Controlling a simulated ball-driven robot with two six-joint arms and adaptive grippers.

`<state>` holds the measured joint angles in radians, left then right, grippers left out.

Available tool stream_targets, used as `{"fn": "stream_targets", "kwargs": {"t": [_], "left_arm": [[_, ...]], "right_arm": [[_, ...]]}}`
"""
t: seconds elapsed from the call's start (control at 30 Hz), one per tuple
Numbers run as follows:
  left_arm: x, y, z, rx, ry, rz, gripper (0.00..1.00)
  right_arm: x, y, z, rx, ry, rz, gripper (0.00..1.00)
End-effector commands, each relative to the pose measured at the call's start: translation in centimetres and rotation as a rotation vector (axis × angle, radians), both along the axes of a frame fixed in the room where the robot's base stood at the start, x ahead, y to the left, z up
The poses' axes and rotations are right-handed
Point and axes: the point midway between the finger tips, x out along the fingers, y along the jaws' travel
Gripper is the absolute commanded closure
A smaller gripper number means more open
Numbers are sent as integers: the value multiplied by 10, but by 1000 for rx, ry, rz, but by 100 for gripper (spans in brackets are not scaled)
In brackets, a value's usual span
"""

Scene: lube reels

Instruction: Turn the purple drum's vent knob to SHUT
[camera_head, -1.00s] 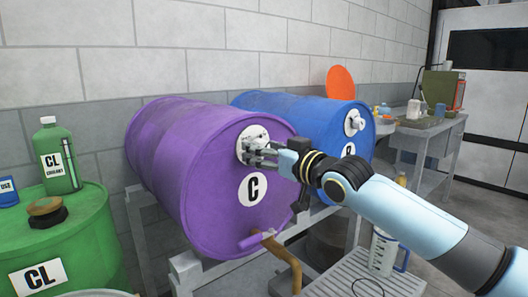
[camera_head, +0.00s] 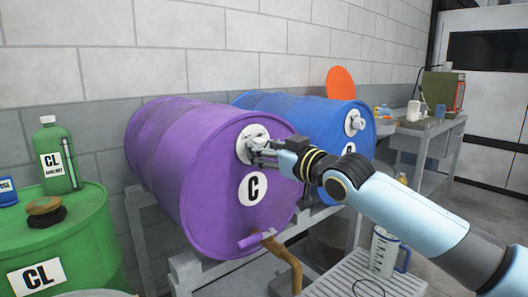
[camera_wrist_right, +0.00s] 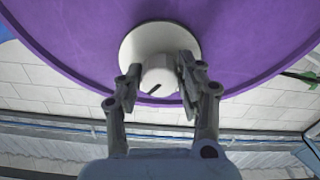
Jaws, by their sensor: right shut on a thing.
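The purple drum (camera_head: 190,185) lies on its side on a grey stand, its round end facing me, with a white "C" label. Its white vent knob (camera_wrist_right: 158,76) sits on a pale round plate (camera_wrist_right: 135,45) near the top of that end. The knob has a dark slanted pointer mark. My right gripper (camera_head: 254,151) is at the knob; in the right wrist view its two fingers (camera_wrist_right: 158,85) are on either side of it, shut on it. No SHUT lettering can be read. In the head view the fingers partly hide the knob. My left gripper is not in view.
A blue drum (camera_head: 310,125) with its own white knob (camera_head: 354,123) lies to the right. A green drum (camera_head: 60,250) with a green bottle (camera_head: 58,160) stands at left.

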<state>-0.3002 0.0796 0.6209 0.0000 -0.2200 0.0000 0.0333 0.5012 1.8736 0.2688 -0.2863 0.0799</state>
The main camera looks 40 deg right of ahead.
Motion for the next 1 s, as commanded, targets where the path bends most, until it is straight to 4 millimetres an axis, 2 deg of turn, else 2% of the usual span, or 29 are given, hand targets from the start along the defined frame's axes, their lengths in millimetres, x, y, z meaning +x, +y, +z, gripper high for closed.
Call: {"fn": "stream_targets", "kwargs": {"t": [1.0], "left_arm": [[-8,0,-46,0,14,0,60]], "right_arm": [[0,0,-1,-949,-76,0,95]]}}
